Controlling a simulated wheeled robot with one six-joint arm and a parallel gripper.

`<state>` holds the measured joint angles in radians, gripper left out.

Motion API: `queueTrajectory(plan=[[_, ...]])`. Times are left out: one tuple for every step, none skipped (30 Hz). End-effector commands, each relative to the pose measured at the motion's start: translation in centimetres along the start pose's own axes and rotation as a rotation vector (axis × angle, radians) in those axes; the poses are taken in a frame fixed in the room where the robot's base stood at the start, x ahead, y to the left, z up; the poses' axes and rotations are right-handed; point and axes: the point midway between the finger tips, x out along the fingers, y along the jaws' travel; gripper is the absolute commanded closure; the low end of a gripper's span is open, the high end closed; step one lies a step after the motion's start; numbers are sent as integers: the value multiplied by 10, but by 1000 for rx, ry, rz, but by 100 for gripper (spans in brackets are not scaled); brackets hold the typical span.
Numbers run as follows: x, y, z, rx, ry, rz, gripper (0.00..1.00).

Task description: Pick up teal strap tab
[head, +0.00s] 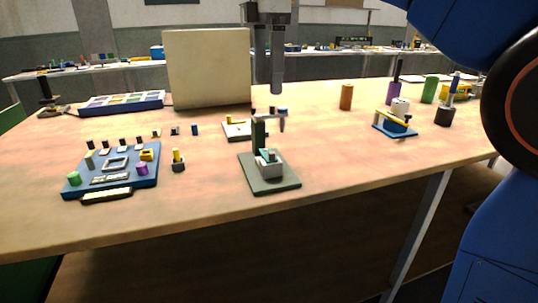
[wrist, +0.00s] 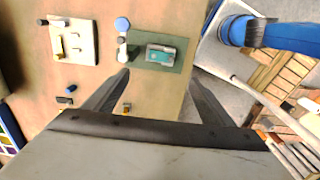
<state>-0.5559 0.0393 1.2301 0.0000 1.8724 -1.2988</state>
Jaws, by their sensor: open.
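The teal strap tab (head: 267,155) appears as a small teal piece on a light grey block, which stands on the dark green base plate (head: 285,182) near the table's front edge. A dark green upright rises just behind it. In the wrist view the teal strap tab (wrist: 158,55) lies on the green plate, beyond and between my fingertips. My gripper (head: 276,88) hangs above and behind the plate, pointing down. In the wrist view my gripper (wrist: 158,80) has its two fingers wide apart with nothing between them.
A blue board (head: 125,180) with several small parts lies at the left. A small cream plate (head: 235,133) lies behind the green one. A beige panel (head: 208,68) stands at the back. An orange-brown cylinder (head: 346,97) and a blue fixture (head: 395,127) stand to the right.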

Motion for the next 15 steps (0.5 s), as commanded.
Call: queueTrajectory(plan=[[7,-1,0,0,-1,-3,23],[12,-1,0,1,-1,-3,23],[20,-2,0,1,-1,-4,23],[25,-1,0,1,-1,-3,23],[30,-1,0,2,-1,-3,23],[37,-2,1,2,-1,-3,23],[43,-2,1,2,-1,-2,23],[48,-2,1,2,-1,-3,23],[55,-1,0,3,-1,-3,23],[60,-1,0,3,-1,-3,23],[66,-2,0,3,-1,-4,23],[73,-1,0,3,-1,-2,23],[78,-1,0,3,-1,-3,23],[83,-1,0,3,-1,-2,23],[90,-2,0,3,-1,-2,23]])
